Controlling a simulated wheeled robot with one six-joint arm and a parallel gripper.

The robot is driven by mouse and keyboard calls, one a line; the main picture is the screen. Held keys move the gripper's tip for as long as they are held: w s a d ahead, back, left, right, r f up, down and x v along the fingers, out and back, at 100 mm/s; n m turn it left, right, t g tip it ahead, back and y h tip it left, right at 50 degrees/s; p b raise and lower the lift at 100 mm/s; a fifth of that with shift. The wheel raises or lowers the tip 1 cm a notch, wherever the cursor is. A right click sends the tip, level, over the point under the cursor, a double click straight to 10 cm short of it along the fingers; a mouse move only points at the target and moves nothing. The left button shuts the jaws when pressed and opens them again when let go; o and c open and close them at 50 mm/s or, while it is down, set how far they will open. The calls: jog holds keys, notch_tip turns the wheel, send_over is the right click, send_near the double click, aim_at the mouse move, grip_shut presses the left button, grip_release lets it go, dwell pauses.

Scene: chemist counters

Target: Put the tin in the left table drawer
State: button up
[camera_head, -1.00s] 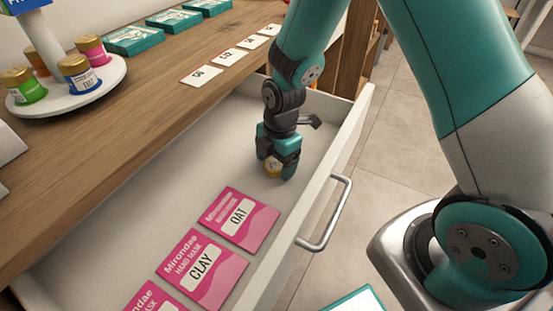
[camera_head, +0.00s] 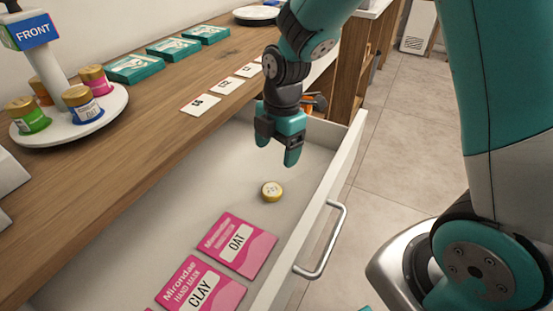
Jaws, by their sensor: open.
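A small round tin with a gold rim and pale lid (camera_head: 272,191) lies in the open white drawer (camera_head: 170,212), near its right wall and above the pink packets in the picture. My gripper (camera_head: 276,158) is open and empty above the drawer, a little above the tin in the picture and apart from it. The tin is in full view.
Pink hand mask packets (camera_head: 238,244) lie in the drawer's near part. A metal handle (camera_head: 322,240) is on its front. The wooden counter (camera_head: 150,125) holds a white round stand (camera_head: 72,118) with several jars, teal boxes (camera_head: 135,69) and white cards (camera_head: 201,105).

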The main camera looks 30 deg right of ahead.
jog(key=s+a+r+m+y, duration=0.1)
jog(key=s+a+r+m, duration=0.2)
jog(key=s+r+m, duration=0.4)
jog(key=s+a+r+m+y, duration=0.1)
jog(key=s+a+r+m, duration=0.2)
jog(key=s+r+m, duration=0.4)
jog(key=s, duration=0.5)
jog(key=shift+r+m+y, duration=0.15)
jog(key=shift+m+y, duration=0.15)
jog(key=shift+y, duration=0.1)
